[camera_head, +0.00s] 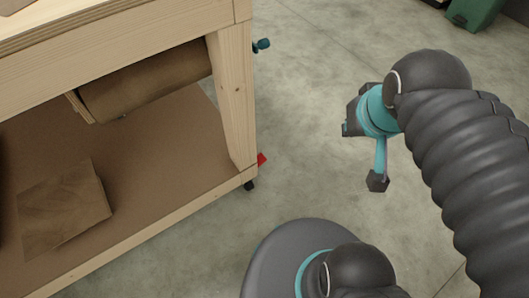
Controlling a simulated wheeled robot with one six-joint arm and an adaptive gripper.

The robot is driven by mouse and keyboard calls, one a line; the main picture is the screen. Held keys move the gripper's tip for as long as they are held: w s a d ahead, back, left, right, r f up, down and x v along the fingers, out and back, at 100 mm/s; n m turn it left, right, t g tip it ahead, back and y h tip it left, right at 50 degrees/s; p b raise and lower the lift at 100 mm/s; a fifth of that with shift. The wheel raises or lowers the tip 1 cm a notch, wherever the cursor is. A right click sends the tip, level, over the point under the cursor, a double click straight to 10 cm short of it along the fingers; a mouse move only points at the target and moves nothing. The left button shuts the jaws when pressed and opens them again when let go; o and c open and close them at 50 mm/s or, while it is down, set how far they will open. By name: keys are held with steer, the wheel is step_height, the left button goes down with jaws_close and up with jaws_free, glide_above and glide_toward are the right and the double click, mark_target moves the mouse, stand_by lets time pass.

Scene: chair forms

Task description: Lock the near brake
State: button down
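The wooden workbench's near leg (233,105) stands on a small dark caster (249,185) at the lower corner. A red brake lever (262,159) sticks out to the right just above this caster. Its angle and whether it is pressed down are too small to tell. My gripper (361,153), dark with teal parts, hangs in the air to the right of the leg, well apart from the lever. Its fingers appear spread, with floor showing between them and nothing held. Part of the gripper is hidden behind my wrist.
A green bin (478,14) stands at the back right. Bare concrete floor lies between bench and arm.

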steer(key=w+a+f+n+g+b, duration=0.1)
steer(key=w+a+f+n, duration=0.25)
steer(key=w, duration=0.35)
steer(key=w+a+f+n+g+y+b, duration=0.1)
steer(key=w+a+f+n, duration=0.1)
steer(key=w+f+n, duration=0.4)
steer(key=w+a+f+n+g+b, duration=0.1)
steer(key=w+a+f+n+g, duration=0.2)
steer(key=w, duration=0.4)
steer(key=w+a+f+n, duration=0.2)
steer(key=a+f+n, duration=0.1)
steer(key=f, duration=0.6)
steer(key=w+a+f+n+g+b, duration=0.1)
steer(key=w+a+f+n, duration=0.1)
steer(key=f+n, duration=0.3)
steer(key=w+a+f+n, duration=0.3)
steer(key=w+f+n, duration=0.1)
steer(key=f, duration=0.9)
steer(key=shift+w+a+f, duration=0.15)
steer(key=shift+w+a, duration=0.1)
steer(key=shift+a, duration=0.1)
